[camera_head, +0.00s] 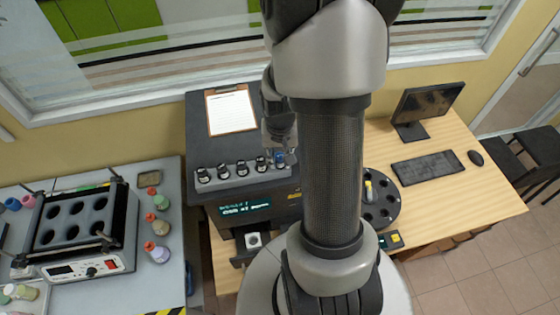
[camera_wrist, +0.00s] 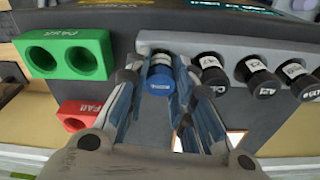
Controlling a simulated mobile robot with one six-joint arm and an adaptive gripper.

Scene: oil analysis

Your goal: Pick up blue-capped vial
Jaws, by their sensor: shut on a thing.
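The blue-capped vial (camera_wrist: 160,80) sits at the end of the grey vial rack (camera_wrist: 222,47), between the fingers of my gripper (camera_wrist: 161,88) in the wrist view. The fingers are shut on it from both sides. In the head view, my gripper (camera_head: 279,140) reaches down to the blue cap (camera_head: 280,158) at the right end of the rack. The vial's lower body is hidden, so I cannot tell whether it is fully seated in its slot.
Several black-capped vials (camera_wrist: 257,78) stand in the rack beside the blue one. A green two-hole block (camera_wrist: 66,54) and a red block (camera_wrist: 86,114) are close by on the other side. A clipboard (camera_head: 231,110) lies behind the rack. A round black carousel (camera_head: 380,212) stands to the right.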

